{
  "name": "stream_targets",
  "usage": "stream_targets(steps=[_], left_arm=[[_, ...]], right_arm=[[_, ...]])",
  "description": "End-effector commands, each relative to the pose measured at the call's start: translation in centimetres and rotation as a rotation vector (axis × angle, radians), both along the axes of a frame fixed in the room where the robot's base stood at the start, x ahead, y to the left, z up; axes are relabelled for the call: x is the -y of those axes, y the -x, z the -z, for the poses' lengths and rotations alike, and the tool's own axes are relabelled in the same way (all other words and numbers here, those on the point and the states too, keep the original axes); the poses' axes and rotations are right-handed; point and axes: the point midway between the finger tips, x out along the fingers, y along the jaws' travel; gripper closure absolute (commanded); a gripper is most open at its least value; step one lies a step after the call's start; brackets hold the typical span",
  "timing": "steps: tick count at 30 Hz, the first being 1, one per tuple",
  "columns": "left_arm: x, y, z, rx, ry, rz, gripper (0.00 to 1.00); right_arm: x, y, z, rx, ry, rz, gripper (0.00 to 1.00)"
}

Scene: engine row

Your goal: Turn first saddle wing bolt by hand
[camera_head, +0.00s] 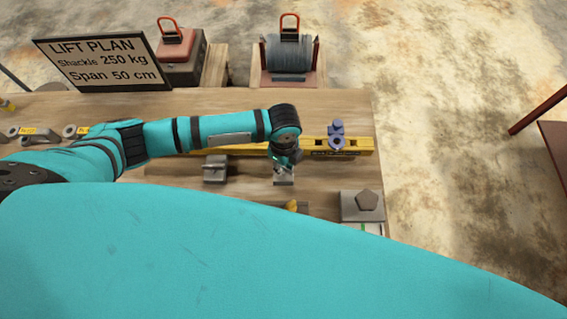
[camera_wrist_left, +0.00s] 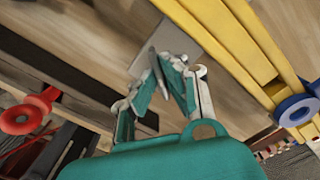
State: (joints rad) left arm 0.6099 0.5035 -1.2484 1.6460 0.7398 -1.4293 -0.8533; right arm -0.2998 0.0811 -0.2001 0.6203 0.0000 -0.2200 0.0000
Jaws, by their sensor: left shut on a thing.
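My left gripper (camera_head: 286,160) points down over a small grey saddle (camera_head: 284,180) on the wooden bench, in front of the yellow beam (camera_head: 240,149). In the left wrist view, the gripper's fingers (camera_wrist_left: 165,78) are closed in on a thin grey piece, seemingly the wing bolt (camera_wrist_left: 152,72), above a grey plate (camera_wrist_left: 180,42). The fingers hide part of the bolt, so its turn angle is unclear. A second grey saddle block (camera_head: 215,168) stands left of the gripper. My right gripper is not in view.
A blue shackle (camera_head: 337,136) sits on the beam's right part; blue also shows in the left wrist view (camera_wrist_left: 296,110). A grey plate with a pentagonal block (camera_head: 368,200) lies at the bench's right edge. A lift plan sign (camera_head: 97,62) stands behind. My teal body hides the bench front.

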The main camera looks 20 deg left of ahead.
Motion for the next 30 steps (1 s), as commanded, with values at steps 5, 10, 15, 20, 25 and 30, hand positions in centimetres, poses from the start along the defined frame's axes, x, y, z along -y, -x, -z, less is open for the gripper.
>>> stream_targets(steps=[5, 10, 15, 20, 25, 30], left_arm=[[-0.05, 0.54, 0.51, -0.012, -0.004, -0.165, 1.0], [-0.07, 0.54, 0.51, -0.012, -0.005, -0.328, 1.0], [-0.06, 0.54, 0.52, -0.012, -0.005, -0.489, 1.0], [-0.04, 0.55, 0.51, -0.012, -0.006, -0.641, 1.0], [-0.04, 0.57, 0.52, -0.012, -0.007, -0.801, 1.0], [-0.03, 0.55, 0.52, -0.012, -0.006, -0.963, 1.0]], right_arm=[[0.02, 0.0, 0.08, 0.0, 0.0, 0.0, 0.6], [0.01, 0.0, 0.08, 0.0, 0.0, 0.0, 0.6], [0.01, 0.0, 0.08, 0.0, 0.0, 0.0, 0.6], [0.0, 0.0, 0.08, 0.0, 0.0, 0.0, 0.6], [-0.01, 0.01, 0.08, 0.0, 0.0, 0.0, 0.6], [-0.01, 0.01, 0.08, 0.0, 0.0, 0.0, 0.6]])
